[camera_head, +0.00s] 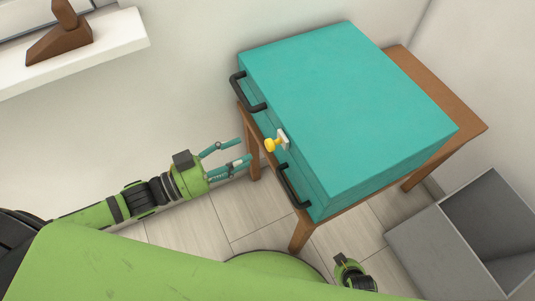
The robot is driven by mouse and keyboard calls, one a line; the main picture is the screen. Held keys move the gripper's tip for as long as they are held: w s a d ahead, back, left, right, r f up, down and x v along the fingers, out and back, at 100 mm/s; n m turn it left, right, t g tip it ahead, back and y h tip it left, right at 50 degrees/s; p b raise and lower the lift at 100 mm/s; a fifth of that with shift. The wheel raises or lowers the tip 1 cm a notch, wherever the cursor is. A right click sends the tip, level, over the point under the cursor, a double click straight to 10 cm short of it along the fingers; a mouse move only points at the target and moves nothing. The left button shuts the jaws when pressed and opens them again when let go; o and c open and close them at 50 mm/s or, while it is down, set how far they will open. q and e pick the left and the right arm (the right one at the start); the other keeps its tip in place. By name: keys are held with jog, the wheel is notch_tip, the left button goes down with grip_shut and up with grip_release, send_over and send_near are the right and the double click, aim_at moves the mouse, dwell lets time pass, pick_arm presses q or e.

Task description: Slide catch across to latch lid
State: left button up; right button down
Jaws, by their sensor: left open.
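A teal box with a closed-looking lid (345,100) stands on a wooden table. On its front face, between two black handles (249,92) and (293,187), is the catch, a white plate with a yellow knob (271,144). My left gripper (246,150) is open and empty, with its two teal fingers pointing toward the knob from the left. The fingertips look a short way from the knob, not touching it. My right arm (352,272) shows only in part at the bottom; its fingers are not seen.
The wooden table (470,125) sits against the wall, with bare top to the right of the box. A grey open bin (425,240) stands at the lower right. A white shelf (125,35) with a brown wooden object (62,40) is at the upper left.

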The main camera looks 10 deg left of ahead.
aim_at(267, 146)
pick_arm(q)
jog(key=shift+s+d+r+x, duration=0.1)
jog(key=shift+r+x, duration=0.05)
jog(key=shift+x, duration=1.05)
jog(key=shift+s+d+r+x, duration=0.1)
jog(key=shift+r+x, duration=0.05)
jog(key=shift+x, duration=1.05)
jog(key=shift+s+d+r+x, duration=0.1)
jog(key=shift+r+x, duration=0.05)
jog(key=shift+x, duration=1.05)
jog(key=shift+a, duration=0.1)
jog(key=shift+c, duration=0.4)
